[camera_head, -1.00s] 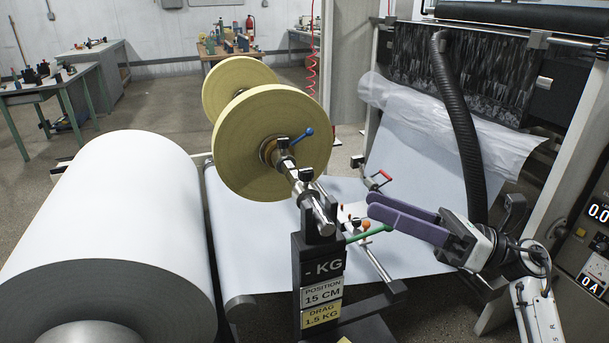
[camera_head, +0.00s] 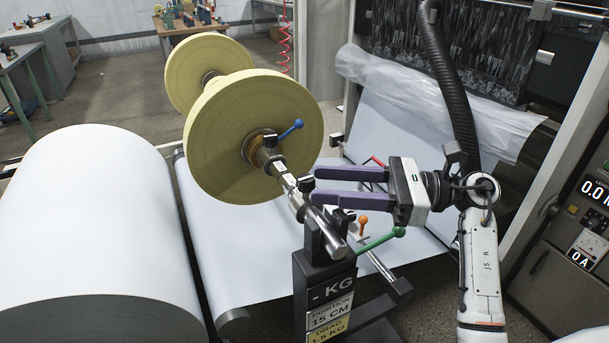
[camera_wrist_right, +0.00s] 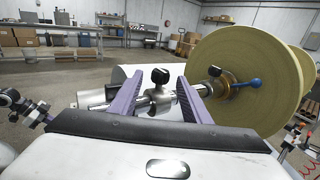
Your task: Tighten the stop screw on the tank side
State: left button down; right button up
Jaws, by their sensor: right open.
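A horizontal steel shaft (camera_head: 279,170) carries two pale yellow discs (camera_head: 256,137). A black-knobbed stop screw (camera_head: 306,184) stands upright on a collar near the shaft's front end. It also shows in the right wrist view (camera_wrist_right: 159,76). A second black knob (camera_wrist_right: 214,71) and a blue-tipped lever (camera_head: 292,129) are closer to the front disc. My right gripper (camera_head: 315,185) is open, its purple fingers pointing left. In the right wrist view the front knob appears between the fingertips (camera_wrist_right: 158,86), with no clear contact. I cannot tell which screw is on the tank side. My left gripper is not identifiable.
A black post with KG and drag labels (camera_head: 325,297) supports the shaft's front end. A green lever (camera_head: 383,240) and an orange knob (camera_head: 363,222) lie just below my right gripper. A large white roll (camera_head: 95,215) fills the left; a black hose (camera_head: 452,85) hangs behind.

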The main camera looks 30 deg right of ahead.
aim_at(306, 178)
jog(key=x, duration=0.3)
jog(key=shift+w+a+r+p, duration=0.1)
jog(key=shift+w+a+p, duration=0.15)
jog(key=shift+a+p, duration=0.05)
jog(key=shift+w+a, duration=0.2)
jog(key=shift+a, duration=0.1)
pick_arm(q)
jog(key=shift+w+a+r, duration=0.15)
jog(key=shift+a+r, duration=0.15)
jog(key=shift+r, duration=0.05)
jog(key=shift+w, duration=0.15)
pick_arm(e)
jog(key=shift+c, duration=0.4)
jog(key=c, duration=1)
jog(key=shift+o, duration=0.2)
jog(key=shift+d+f+b, duration=0.1)
jog(key=shift+f+b, duration=0.25)
jog(key=shift+b, duration=0.2)
jog(key=shift+f+m+t+h+b, duration=0.1)
jog(key=shift+m+t+h+b, duration=0.35)
jog(key=shift+b, duration=0.5)
pick_arm(q)
jog(key=shift+w+d+f, duration=0.15)
jog(key=shift+d+f, duration=0.4)
jog(key=shift+f, duration=0.2)
pick_arm(e)
jog(key=shift+r+m+t+h, duration=0.35)
jog(key=shift+t, duration=0.2)
